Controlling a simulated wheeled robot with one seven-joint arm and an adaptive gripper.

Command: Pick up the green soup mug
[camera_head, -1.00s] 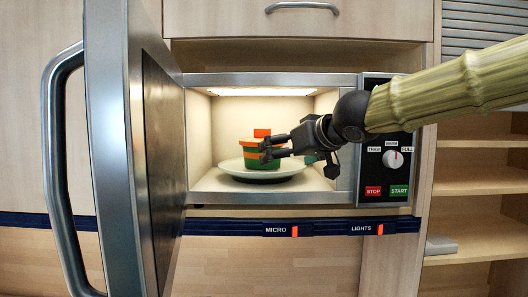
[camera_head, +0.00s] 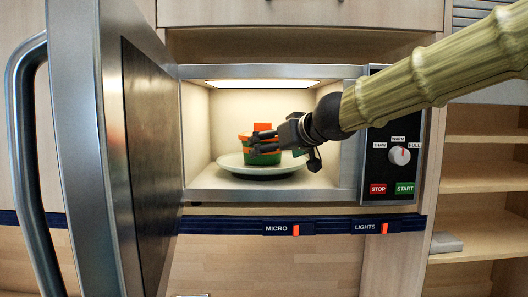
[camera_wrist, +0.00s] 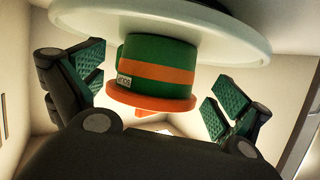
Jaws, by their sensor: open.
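The green soup mug (camera_head: 262,158), with an orange rim and orange band, stands on a pale plate (camera_head: 232,166) inside the lit microwave. In the wrist view the mug (camera_wrist: 152,56) appears upside down, below the plate (camera_wrist: 250,42). My gripper (camera_head: 262,146) reaches in from the right, its fingers at the mug's front and right in the head view. In the wrist view my gripper (camera_wrist: 156,98) is open, with one finger on each side of the mug and a gap to each. Part of the mug is hidden by the fingers in the head view.
The microwave door (camera_head: 112,140) stands open at the left. The control panel (camera_head: 397,150) is right of the cavity, under my arm. The cavity's back wall (camera_head: 225,110) and ceiling lie close around the gripper. Open shelves (camera_head: 480,180) are at the far right.

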